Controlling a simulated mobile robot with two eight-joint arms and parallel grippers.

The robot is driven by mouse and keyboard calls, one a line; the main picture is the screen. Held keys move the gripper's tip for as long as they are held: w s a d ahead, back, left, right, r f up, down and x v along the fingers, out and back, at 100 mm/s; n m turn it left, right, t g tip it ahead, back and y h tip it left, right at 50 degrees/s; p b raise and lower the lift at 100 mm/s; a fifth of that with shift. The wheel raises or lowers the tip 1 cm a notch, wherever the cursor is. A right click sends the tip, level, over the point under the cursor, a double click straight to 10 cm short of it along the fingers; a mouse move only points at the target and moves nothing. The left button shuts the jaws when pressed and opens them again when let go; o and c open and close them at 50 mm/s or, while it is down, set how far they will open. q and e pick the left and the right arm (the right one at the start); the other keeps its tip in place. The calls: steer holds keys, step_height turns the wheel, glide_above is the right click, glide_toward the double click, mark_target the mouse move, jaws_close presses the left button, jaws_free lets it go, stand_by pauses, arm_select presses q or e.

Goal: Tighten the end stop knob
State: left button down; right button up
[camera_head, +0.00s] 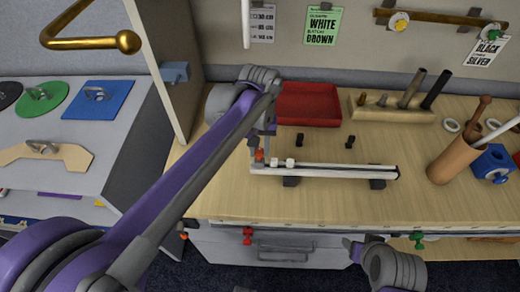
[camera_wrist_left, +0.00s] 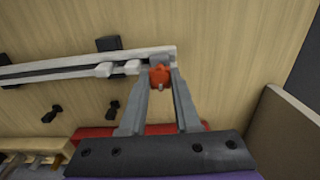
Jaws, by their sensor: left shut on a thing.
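The end stop knob is a small orange-red knob (camera_head: 259,156) at the left end of a white rail (camera_head: 340,172) on the wooden bench. In the left wrist view the knob (camera_wrist_left: 160,76) sits between the two fingertips of my left gripper (camera_wrist_left: 160,82). My left gripper (camera_head: 261,149) reaches down from above and is shut on the knob. Two small white blocks (camera_wrist_left: 116,69) sit on the rail beside the knob. My right gripper (camera_head: 353,249) is low in front of the bench, apart from the rail; its jaws are too unclear to read.
A red tray (camera_head: 308,104) and a wooden block with dark pegs (camera_head: 392,108) stand behind the rail. A brown tool cup (camera_head: 453,160) and a blue block (camera_head: 491,163) are at the right. An upright panel (camera_head: 166,70) stands at the left.

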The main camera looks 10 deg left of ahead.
stand_by(0.5)
arm_select(q)
steer(key=m, duration=0.4)
steer(key=shift+m, duration=0.4)
steer(key=m, duration=0.5)
steer(key=shift+m, duration=0.4)
steer(key=m, duration=0.6)
steer(key=shift+p, duration=0.35)
steer(key=m, duration=0.5)
steer(key=shift+m, duration=0.3)
jaws_free()
